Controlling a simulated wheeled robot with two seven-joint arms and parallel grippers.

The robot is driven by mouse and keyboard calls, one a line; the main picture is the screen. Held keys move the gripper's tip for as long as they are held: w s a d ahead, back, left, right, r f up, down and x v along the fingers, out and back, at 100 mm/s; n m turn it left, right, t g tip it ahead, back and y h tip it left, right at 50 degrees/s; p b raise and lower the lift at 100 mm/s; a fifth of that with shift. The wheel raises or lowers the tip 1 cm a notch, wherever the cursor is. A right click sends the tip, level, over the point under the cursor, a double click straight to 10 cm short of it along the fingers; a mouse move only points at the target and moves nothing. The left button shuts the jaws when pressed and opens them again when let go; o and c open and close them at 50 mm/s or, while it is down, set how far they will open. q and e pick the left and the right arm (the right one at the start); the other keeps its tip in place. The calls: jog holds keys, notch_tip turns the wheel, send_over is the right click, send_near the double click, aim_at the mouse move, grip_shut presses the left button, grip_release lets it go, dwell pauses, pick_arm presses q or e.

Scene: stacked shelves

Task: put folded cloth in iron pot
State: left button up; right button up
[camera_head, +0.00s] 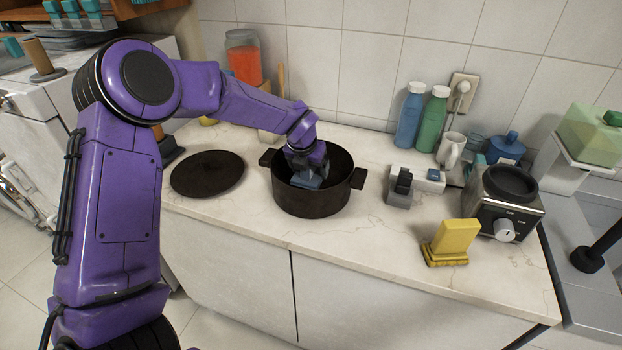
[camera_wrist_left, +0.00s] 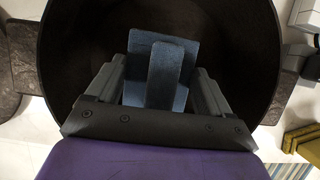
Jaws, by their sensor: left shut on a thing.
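The dark iron pot (camera_head: 310,203) stands open on the marble counter, a handle at each side. My left gripper (camera_head: 307,172) reaches down into its mouth from above. It is shut on the blue folded cloth (camera_head: 306,181), which is inside the pot's rim. In the left wrist view the folded cloth (camera_wrist_left: 160,72) sits between the two fingers, with the dark inside of the pot (camera_wrist_left: 90,45) around it. I cannot tell whether the cloth touches the pot's floor. My right gripper is not in view.
A round black lid (camera_head: 207,173) lies left of the pot. Right of it are a grey holder (camera_head: 400,188), a yellow block on a yellow base (camera_head: 451,242) and a dark appliance (camera_head: 507,205). Blue (camera_head: 409,115) and green (camera_head: 433,118) bottles stand by the wall.

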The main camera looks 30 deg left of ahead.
aim_at(312, 178)
pick_arm(q)
jog(key=f, duration=0.3)
jog(key=f+p, duration=0.1)
jog(key=shift+w+d+f, duration=0.3)
jog(key=shift+w+f, duration=0.05)
jog(key=shift+w, duration=0.05)
jog(key=shift+s+a, duration=0.1)
jog(key=shift+s, duration=0.05)
jog(key=shift+f, duration=0.1)
jog(key=o, duration=0.9)
jog(key=shift+o, duration=0.2)
jog(key=shift+r, duration=0.35)
jog(key=b+v, duration=0.2)
jog(key=v, duration=0.8)
jog(key=shift+s+r, duration=0.4)
jog(key=shift+r, duration=0.35)
